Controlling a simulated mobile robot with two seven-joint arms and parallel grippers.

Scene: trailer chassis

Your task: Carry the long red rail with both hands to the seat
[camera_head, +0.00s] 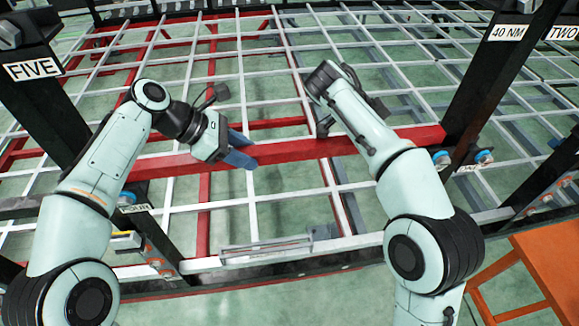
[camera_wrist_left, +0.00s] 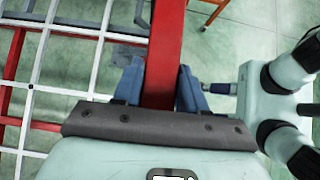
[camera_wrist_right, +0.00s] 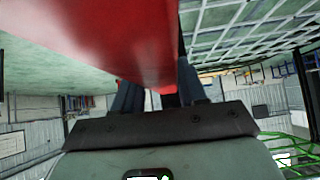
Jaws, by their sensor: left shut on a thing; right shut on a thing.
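The long red rail (camera_head: 290,151) runs crosswise in the head view, above the white grid, its right end close to the right black post. My left gripper (camera_head: 240,152) is shut on the rail left of its middle. In the left wrist view its blue fingers (camera_wrist_left: 160,78) lie on both sides of the rail (camera_wrist_left: 165,40). My right gripper (camera_wrist_right: 158,92) is shut on the rail (camera_wrist_right: 110,40), which fills the upper middle of the right wrist view. In the head view its fingers are hidden by my right arm. I cannot tell which part is the seat.
Black posts stand at left, by the sign FIVE (camera_head: 33,68), and at right, by the sign 40 NM (camera_head: 509,33). Blue-capped fittings (camera_head: 484,156) sit at the right post. An orange table (camera_head: 550,255) stands lower right. A white grid (camera_head: 270,205) lies below.

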